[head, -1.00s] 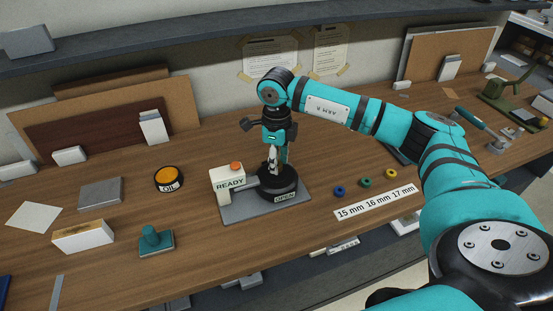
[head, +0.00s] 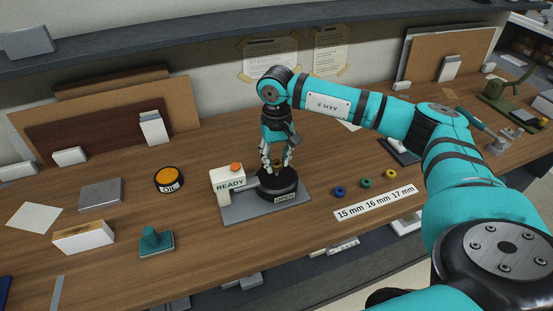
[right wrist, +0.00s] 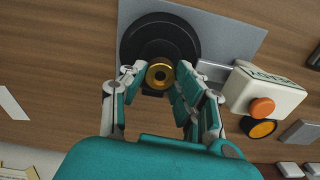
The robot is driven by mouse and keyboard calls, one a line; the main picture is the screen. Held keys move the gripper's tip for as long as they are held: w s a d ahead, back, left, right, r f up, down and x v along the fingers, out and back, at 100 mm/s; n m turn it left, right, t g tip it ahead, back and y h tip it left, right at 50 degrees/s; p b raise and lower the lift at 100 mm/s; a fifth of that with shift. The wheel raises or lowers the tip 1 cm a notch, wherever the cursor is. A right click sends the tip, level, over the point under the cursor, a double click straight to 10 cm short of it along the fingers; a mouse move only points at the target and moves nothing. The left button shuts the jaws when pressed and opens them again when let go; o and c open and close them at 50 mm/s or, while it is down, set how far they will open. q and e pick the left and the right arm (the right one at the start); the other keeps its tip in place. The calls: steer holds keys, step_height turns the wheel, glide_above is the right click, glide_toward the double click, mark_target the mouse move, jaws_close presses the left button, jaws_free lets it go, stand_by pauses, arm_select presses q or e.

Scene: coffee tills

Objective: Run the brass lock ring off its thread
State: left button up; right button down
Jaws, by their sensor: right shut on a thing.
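The brass lock ring (right wrist: 160,75) shows in the right wrist view as a gold ring with a dark centre, above a round black fixture (right wrist: 160,40). My right gripper (right wrist: 159,76) has its fingers on either side of the ring and is shut on it. In the head view the right gripper (head: 277,165) points down over the black fixture (head: 278,190), which is marked OPEN, and its fingers mostly hide the ring. The thread under the ring is hidden, so I cannot tell how far up it the ring sits. My left gripper is not in view.
The fixture stands on a grey plate (head: 240,213) beside a white READY box (head: 229,185) with an orange button. Blue, green and yellow rings lie right, behind a size strip (head: 376,202). An OIL pot (head: 168,179) and teal stamp (head: 154,241) stand left.

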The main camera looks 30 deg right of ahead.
steer(key=shift+r+p, duration=1.05)
steer(key=shift+r, duration=1.25)
step_height(320, 180, up, 5)
steer(key=p, duration=0.2)
steer(key=shift+p, duration=0.35)
steer(key=shift+a+f, duration=0.1)
steer(key=shift+f, duration=0.05)
